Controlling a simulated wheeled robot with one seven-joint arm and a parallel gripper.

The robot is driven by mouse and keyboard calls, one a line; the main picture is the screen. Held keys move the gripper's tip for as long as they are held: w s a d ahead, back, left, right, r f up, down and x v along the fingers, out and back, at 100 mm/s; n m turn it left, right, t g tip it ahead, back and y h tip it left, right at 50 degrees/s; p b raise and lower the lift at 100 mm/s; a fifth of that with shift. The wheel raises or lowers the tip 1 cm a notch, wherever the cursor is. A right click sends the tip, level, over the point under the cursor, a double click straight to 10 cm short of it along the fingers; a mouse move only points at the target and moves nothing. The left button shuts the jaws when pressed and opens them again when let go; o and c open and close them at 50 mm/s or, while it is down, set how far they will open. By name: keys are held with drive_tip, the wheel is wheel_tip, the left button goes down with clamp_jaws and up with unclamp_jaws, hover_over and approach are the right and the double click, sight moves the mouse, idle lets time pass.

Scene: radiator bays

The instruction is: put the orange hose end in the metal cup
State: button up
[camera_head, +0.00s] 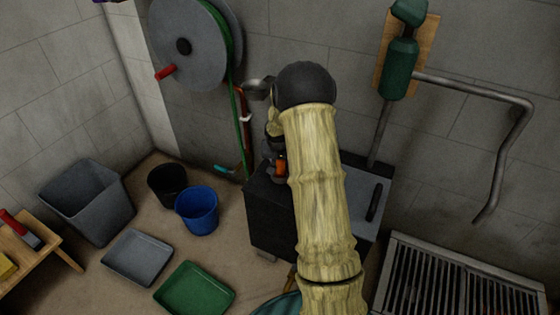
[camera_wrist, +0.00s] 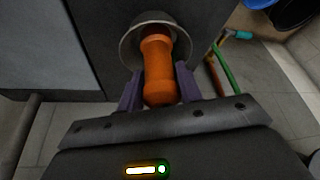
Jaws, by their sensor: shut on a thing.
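In the wrist view the orange hose end (camera_wrist: 157,85) is held between the two purple fingers of my gripper (camera_wrist: 158,74), which is shut on it. The metal cup (camera_wrist: 130,48) is just beyond, its round opening facing me. The far part of the hose end overlaps the cup's opening. I cannot tell whether it is inside the cup or only in front of it. In the head view a bit of the orange hose end (camera_head: 281,167) shows beside my arm, above the dark cabinet. My arm hides much of that spot.
The dark cabinet (camera_head: 266,215) stands against the wall. A hose reel (camera_head: 195,50) with a green hose is at upper left. A blue bucket (camera_head: 197,211), a black bucket (camera_head: 167,186) and a green tray (camera_head: 194,290) are on the floor. A bent pipe (camera_head: 510,140) juts out at right.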

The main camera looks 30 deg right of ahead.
drive_tip(key=o, duration=1.2)
drive_tip(key=shift+d+f, duration=0.1)
drive_tip(key=shift+d, duration=0.1)
drive_tip(key=shift+a, duration=0.1)
drive_tip(key=shift+r, duration=0.3)
drive_tip(key=p+v, duration=0.3)
drive_tip(key=v, duration=0.8)
drive_tip(key=shift+s+a+r, duration=0.15)
drive_tip(key=shift+r, duration=0.15)
drive_tip(key=s+a+r+n, duration=0.1)
drive_tip(key=s+a+n, duration=0.1)
drive_tip(key=s+a, duration=0.3)
drive_tip(key=s+a+r+n+y, duration=0.1)
drive_tip(key=s+a, duration=0.4)
drive_tip(key=s, duration=0.5)
drive_tip(key=s+a+r+n+g+y, duration=0.1)
drive_tip(key=s+a+r+n, duration=0.1)
drive_tip(key=s+a, duration=0.3)
drive_tip(key=shift+s+a+n, duration=0.15)
drive_tip(key=shift+s+n, duration=0.1)
drive_tip(key=shift+s, duration=0.55)
drive_tip(key=shift+s+a+n, duration=0.15)
drive_tip(key=shift+s+n, duration=0.1)
drive_tip(key=shift+s, duration=0.55)
